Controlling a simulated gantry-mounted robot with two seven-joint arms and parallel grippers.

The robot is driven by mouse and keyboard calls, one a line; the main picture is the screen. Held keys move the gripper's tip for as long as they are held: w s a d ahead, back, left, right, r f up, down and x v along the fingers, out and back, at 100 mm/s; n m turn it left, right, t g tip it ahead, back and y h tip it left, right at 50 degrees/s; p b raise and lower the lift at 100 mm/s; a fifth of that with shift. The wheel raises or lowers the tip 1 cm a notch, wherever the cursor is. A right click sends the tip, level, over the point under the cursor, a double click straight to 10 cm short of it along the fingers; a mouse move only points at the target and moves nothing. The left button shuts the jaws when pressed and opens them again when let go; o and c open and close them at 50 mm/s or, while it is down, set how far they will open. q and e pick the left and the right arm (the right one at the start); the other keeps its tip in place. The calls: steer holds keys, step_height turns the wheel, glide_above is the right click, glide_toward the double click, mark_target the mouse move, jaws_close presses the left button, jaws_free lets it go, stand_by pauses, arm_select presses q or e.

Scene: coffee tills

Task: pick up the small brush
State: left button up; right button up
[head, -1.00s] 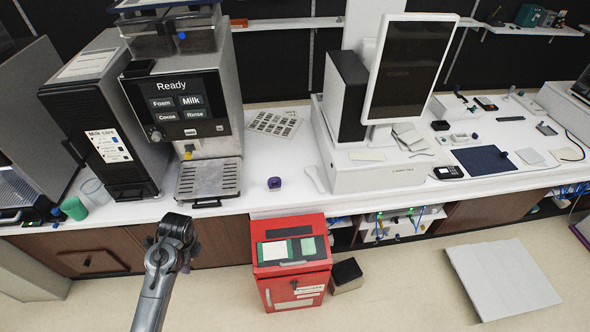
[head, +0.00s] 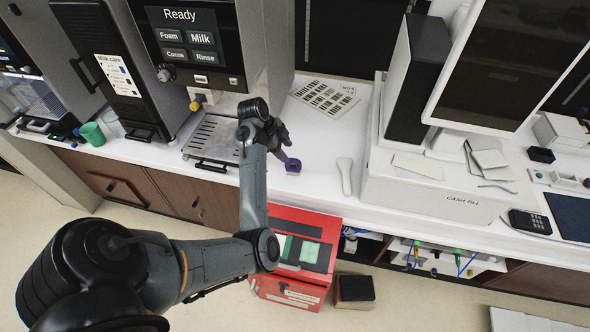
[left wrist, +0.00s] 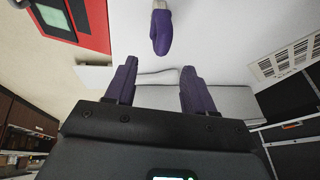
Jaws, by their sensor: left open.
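A small purple object (head: 293,165), which I take to be the small brush, is on the white counter between the coffee machine and the cash till. In the left wrist view it shows as a rounded purple piece (left wrist: 161,34) with a pale grey end at the top edge; bristles cannot be made out. My left gripper (head: 286,148) is close to it in the head view, its purple fingertips partly blending with it. In the left wrist view my left gripper (left wrist: 157,74) is open, with nothing between its fingers; the purple piece lies beyond the fingertips.
The cash till (head: 440,200) stands further right, the coffee machine's drip tray (head: 212,140) to the left. A barcode sheet (head: 325,97) lies behind. A red cabinet (head: 305,222) stands below the counter's front edge.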

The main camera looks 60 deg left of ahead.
mark_target(294, 160)
arm_select(q)
steer(key=x, duration=0.3)
steer(key=shift+f, duration=0.1)
steer(key=shift+x, duration=2.85)
steer(key=shift+w, duration=0.2)
steer(key=shift+c, duration=0.2)
jaws_close()
